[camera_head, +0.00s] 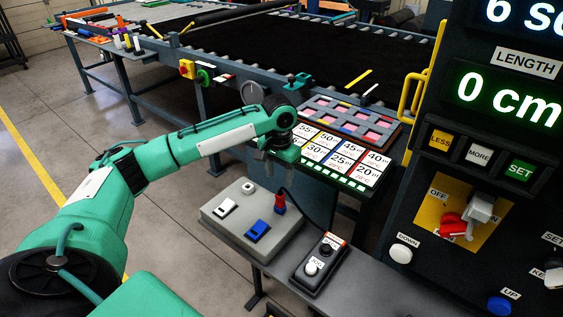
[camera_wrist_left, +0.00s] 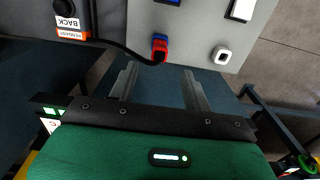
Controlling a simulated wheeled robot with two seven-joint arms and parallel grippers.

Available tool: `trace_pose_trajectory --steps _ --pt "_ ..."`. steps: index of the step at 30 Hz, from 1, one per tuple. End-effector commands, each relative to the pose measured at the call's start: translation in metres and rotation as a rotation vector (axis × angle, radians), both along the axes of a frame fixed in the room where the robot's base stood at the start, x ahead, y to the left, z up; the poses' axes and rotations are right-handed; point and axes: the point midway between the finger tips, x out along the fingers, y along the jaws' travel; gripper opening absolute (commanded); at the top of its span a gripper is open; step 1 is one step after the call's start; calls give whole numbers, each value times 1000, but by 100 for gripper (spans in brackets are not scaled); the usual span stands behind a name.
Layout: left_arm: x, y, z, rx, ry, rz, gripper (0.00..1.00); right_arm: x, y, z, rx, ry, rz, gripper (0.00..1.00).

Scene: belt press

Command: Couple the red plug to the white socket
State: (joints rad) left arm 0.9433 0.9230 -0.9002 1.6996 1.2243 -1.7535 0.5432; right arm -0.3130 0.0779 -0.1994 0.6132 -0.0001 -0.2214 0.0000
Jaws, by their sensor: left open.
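The red plug (camera_head: 280,202) stands upright at the right corner of the grey box; it also shows in the left wrist view (camera_wrist_left: 159,56) with a blue part beside it and a black cable. My left gripper (camera_head: 277,158) is open and empty, pointing down above and behind the plug. In the left wrist view its fingers (camera_wrist_left: 158,84) are apart, with the plug beyond their tips. My right gripper is not in view.
The grey box (camera_head: 222,228) also carries a blue switch (camera_head: 257,230) and a white switch (camera_head: 225,207). A black two-button pendant (camera_head: 318,265) lies to its right. A panel of number tiles (camera_head: 342,158) and the tall control cabinet (camera_head: 400,215) stand behind and right.

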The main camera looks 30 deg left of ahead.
Motion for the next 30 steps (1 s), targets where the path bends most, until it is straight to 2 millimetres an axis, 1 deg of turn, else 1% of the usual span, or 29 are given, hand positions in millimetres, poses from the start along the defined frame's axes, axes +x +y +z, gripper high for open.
trace_pose_trajectory --steps 1,2,5,9,12,15,18,21,25,29,30 --pt "-1 0 -10 -1 5 0 49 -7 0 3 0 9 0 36" --pt "-1 0 -16 -1 5 -1 49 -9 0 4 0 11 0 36" --pt "-1 0 -36 0 4 -1 49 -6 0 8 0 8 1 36" --pt "-1 0 -63 0 3 -1 49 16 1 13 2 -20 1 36" --pt "-1 -1 -78 0 2 -2 49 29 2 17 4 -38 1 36" --pt "0 -1 -90 -1 1 -1 49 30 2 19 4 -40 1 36" --pt "0 -1 -98 0 0 -2 49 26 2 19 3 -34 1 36" --pt "0 -1 -102 0 -1 -2 49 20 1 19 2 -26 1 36" --pt "0 0 -103 0 -1 -3 49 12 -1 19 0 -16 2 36" --pt "0 0 -103 0 -1 -3 49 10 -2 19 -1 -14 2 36" --pt "0 0 -103 0 -1 -3 41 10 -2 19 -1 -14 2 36"
